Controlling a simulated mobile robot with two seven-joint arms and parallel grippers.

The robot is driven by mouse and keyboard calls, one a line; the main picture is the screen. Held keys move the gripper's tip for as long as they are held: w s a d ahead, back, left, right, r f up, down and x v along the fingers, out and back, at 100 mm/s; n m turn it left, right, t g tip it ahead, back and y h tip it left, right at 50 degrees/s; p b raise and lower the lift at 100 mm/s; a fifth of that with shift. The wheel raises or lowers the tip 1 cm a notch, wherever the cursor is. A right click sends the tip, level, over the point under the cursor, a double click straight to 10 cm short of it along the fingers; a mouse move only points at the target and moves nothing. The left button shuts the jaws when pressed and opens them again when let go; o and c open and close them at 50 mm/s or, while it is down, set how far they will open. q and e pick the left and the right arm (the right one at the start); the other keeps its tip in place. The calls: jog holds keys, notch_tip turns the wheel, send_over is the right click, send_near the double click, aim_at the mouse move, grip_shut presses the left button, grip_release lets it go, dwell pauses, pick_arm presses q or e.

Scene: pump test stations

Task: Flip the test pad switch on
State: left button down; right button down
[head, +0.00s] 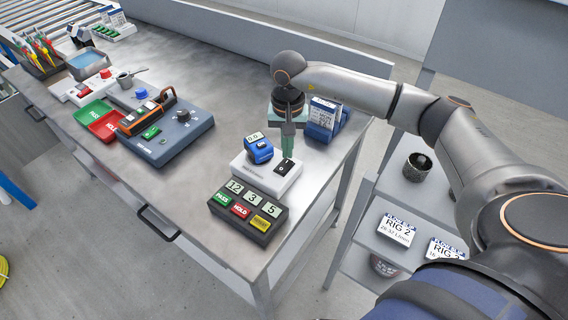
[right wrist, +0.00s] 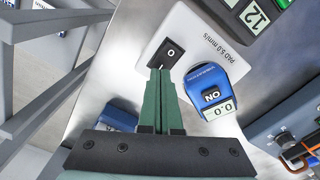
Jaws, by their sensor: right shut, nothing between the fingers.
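The test pad is a white block (head: 256,173) near the table's right end. It also shows in the right wrist view (right wrist: 199,32). Its black rocker switch (head: 284,168) is marked with a line and a circle, and shows in the right wrist view (right wrist: 171,48). I cannot tell which side is pressed. A blue meter (head: 258,149) with a small display stands on the pad beside the switch. My right gripper (head: 288,154) is shut and empty, its green fingertips (right wrist: 161,74) right at the switch's edge; contact is unclear. My left gripper is out of view.
A dark box (head: 243,228) with number tiles and coloured labels stands in front of the pad. A blue card holder (head: 325,122) stands behind it. A grey-blue instrument (head: 172,141) and green and red trays lie left. Bare tabletop lies between.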

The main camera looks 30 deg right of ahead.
aim_at(287, 161)
jog(key=shift+f+b, duration=0.8)
jog(key=shift+f, duration=0.25)
dwell(0.9)
jog(key=shift+r+p, duration=2.2)
jog(key=shift+r, duration=1.4)
